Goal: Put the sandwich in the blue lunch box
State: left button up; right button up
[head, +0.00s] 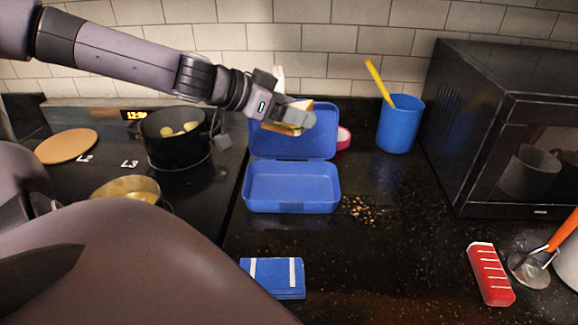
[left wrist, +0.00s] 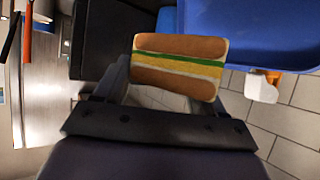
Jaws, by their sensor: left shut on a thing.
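The sandwich (left wrist: 178,66), with brown bread and green and yellow filling, is held between the fingers of my left gripper (left wrist: 165,95). In the head view the sandwich (head: 283,129) is partly hidden by my left gripper (head: 297,118), which is shut on it. The gripper holds it up in front of the raised lid of the blue lunch box (head: 290,206). The lunch box stands open on the counter and its tray looks empty. Part of the blue box also shows in the left wrist view (left wrist: 245,35). My right gripper is not in view.
A black pot (head: 178,150) and a pan (head: 125,187) stand on the stove at left. A blue cup (head: 399,128) and a microwave (head: 490,120) stand at right. Crumbs (head: 362,209), a blue cloth (head: 274,279) and a red item (head: 490,274) lie on the counter.

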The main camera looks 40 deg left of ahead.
pick_arm(q)
notch_tip(320, 180, down, 12)
jog(key=shift+f+b, duration=0.2)
jog(key=shift+b, duration=0.2)
jog(key=shift+f+b, duration=0.3)
jog(key=shift+f, duration=0.35)
jog(key=shift+f+b, duration=1.25)
jog(key=shift+f, duration=0.3)
jog(key=shift+f, duration=0.1)
jog(key=shift+o, duration=1.3)
jog(key=o, duration=0.4)
jog(key=shift+c, duration=0.2)
